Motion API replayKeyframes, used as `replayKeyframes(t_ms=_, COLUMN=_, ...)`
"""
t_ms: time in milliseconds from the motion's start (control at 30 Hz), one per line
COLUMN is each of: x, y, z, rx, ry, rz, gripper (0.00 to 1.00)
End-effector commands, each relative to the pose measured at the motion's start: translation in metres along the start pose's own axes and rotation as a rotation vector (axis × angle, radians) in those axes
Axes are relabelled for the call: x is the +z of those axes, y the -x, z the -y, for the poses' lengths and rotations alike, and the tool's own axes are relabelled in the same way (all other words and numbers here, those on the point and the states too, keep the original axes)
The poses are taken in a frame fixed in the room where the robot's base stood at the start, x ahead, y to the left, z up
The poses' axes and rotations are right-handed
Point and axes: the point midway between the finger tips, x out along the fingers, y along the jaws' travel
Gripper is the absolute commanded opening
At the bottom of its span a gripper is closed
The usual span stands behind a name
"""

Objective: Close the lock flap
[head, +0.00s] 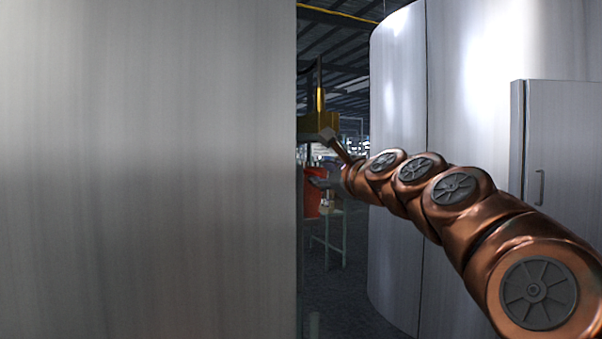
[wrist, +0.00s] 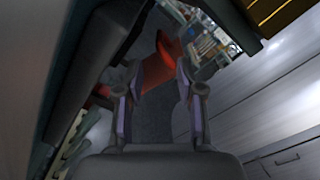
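My gripper (head: 322,183) reaches into the gap between two large metal walls in the head view, partly hidden by my copper arm. I cannot tell for certain which part is the lock flap. A flat grey panel (head: 568,150) with a small handle (head: 540,187) is at the right of the head view, well apart from my gripper. A similar handle (wrist: 287,162) shows at the lower right of the wrist view.
A big metal wall (head: 150,170) fills the left of the head view. A curved metal wall (head: 397,240) stands right of the gap. A yellow part (head: 318,124) is just above my gripper. A red object (head: 312,198) is close to it. Dark floor (head: 345,300) shows below.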

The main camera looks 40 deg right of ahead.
Motion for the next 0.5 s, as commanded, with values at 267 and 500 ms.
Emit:
replayKeyframes(t_ms=267, x=0.000, y=-0.037, z=0.000, rx=0.001, ry=0.001, rz=-0.001, gripper=0.37)
replayKeyframes(t_ms=500, x=0.001, y=-0.063, z=-0.001, rx=0.002, ry=0.002, rz=0.000, gripper=0.37)
